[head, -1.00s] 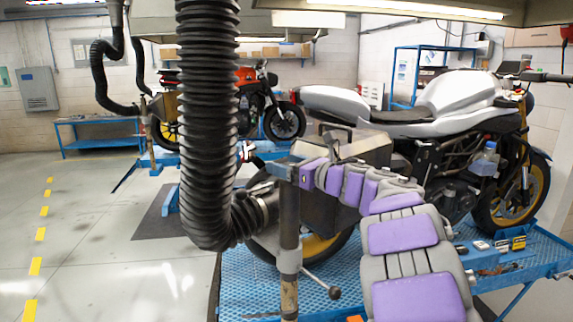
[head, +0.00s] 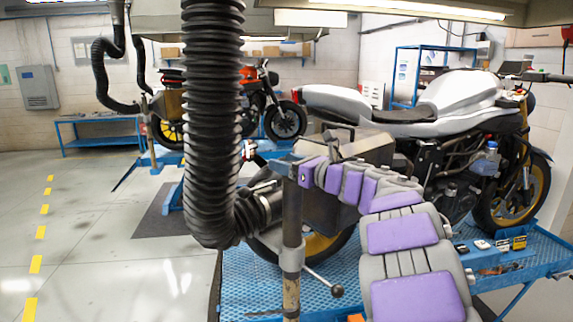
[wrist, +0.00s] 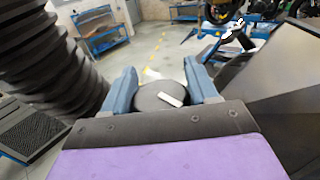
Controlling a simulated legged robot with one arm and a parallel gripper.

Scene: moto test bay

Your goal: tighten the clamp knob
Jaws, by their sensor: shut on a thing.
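The clamp knob (wrist: 152,96) is a dark grey round knob with a white bar mark on its face. In the wrist view it sits between the two blue fingers of my gripper (wrist: 160,94), which is shut on it. The white mark slants down to the right. In the head view my purple and grey arm reaches from the lower right to the upright post (head: 291,225). There my gripper is small and partly hidden, and I cannot make out the knob.
A thick black ribbed hose (head: 212,120) hangs close to the left of the post. A silver motorcycle (head: 455,100) stands on a blue lift (head: 245,285) at right. The floor at left is clear.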

